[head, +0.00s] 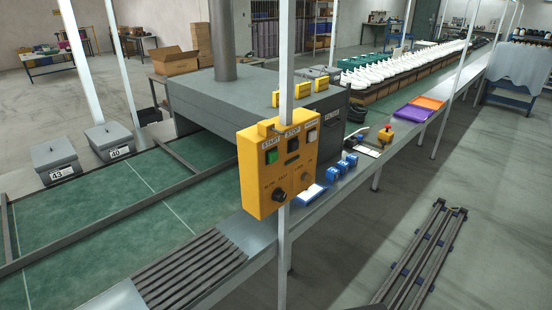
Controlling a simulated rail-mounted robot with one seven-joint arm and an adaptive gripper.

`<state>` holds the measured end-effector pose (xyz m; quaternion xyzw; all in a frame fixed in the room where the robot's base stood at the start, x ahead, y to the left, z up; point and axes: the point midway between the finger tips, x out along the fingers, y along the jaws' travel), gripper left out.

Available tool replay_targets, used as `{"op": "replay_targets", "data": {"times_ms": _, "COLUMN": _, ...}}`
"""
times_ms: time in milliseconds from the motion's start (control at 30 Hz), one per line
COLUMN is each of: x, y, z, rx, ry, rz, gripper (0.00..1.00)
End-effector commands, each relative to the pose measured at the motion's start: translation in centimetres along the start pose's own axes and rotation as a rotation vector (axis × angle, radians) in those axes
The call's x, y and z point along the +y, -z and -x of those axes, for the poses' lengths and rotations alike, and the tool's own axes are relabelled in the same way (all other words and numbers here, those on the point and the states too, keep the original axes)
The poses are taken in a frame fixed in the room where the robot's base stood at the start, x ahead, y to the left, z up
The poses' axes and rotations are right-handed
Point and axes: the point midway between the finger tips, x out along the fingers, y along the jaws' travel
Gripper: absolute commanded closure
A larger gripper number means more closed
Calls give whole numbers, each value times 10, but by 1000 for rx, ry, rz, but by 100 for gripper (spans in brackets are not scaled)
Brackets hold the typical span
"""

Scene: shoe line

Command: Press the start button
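A yellow control box (262,185) is fixed to a pale upright post at the front edge of the line, in the middle of the head view. The start button (271,157) is a green square under a label reading START, at the upper left of the box's face. A dark button (293,144) under a STOP label is just right of it, and a white button (312,136) is farther right. A black knob (279,195) sits on the lower part of the box. Nothing covers the start button. My gripper is not in view.
A green conveyor belt (110,205) runs under a grey machine housing (250,95) behind the box.

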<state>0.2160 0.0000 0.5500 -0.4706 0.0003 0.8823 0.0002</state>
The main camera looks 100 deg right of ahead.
Motion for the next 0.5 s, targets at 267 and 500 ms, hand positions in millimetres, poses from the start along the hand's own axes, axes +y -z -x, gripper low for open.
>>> {"op": "replay_targets", "data": {"times_ms": 267, "x": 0, "y": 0, "z": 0, "rx": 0, "ry": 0, "rz": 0, "gripper": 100}}
{"op": "replay_targets", "data": {"times_ms": 500, "x": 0, "y": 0, "z": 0, "rx": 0, "ry": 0, "rz": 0, "gripper": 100}}
